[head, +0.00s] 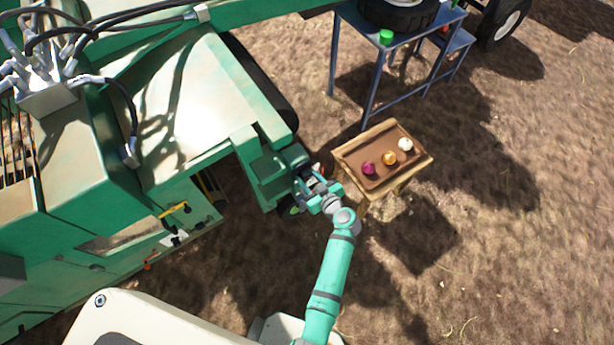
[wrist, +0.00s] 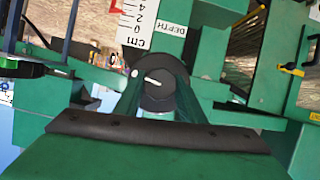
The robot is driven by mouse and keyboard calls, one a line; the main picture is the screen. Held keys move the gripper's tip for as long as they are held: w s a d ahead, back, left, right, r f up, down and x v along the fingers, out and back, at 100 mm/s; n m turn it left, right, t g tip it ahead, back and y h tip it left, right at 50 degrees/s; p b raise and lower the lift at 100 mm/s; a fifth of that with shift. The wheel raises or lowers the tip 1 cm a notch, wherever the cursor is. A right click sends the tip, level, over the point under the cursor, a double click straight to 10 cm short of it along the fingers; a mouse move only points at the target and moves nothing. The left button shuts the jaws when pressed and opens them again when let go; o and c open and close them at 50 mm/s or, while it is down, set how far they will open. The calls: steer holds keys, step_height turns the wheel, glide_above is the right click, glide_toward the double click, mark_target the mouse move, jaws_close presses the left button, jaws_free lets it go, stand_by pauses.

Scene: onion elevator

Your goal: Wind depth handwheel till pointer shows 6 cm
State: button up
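In the wrist view a white depth scale (wrist: 133,22) marked cm, with 0, 2 and 4 showing, stands at the top beside a DEPTH label (wrist: 172,29). The scale is cut off by the upper edge. I cannot make out the pointer or its reading. Below the scale is a dark round part (wrist: 157,90) with a pale line, between green plates. I cannot tell whether it belongs to the handwheel. In the head view my gripper (head: 307,186) is at the end of the green machine, by its green bracket (head: 268,172). Its fingers are too small to judge, and any grip is hidden.
A wooden stand with a brown tray (head: 352,165) holding a purple, an orange and a white onion is close right of my gripper. A blue metal table (head: 348,50) stands behind. The machine body (head: 95,170) fills the left. Open soil lies to the right.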

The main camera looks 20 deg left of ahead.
stand_by(0.3)
steer(key=m+g+y, duration=0.1)
steer(key=m, duration=0.1)
steer(key=shift+w+d+m+g, duration=0.1)
steer(key=shift+m+g, duration=0.3)
steer(key=m+g+y, duration=0.1)
steer(key=m+y, duration=0.1)
steer(key=m, duration=0.1)
steer(key=shift+m, duration=0.4)
steer(key=m+g+y, duration=0.1)
steer(key=m+y, duration=0.1)
steer(key=m, duration=0.2)
steer(key=shift+f, duration=0.1)
steer(key=shift+f+m+y, duration=0.1)
steer(key=shift+m+y, duration=0.9)
steer(key=shift+m, duration=1.1)
steer(key=o, duration=1)
steer(key=shift+o, duration=0.2)
steer(key=shift+d, duration=0.15)
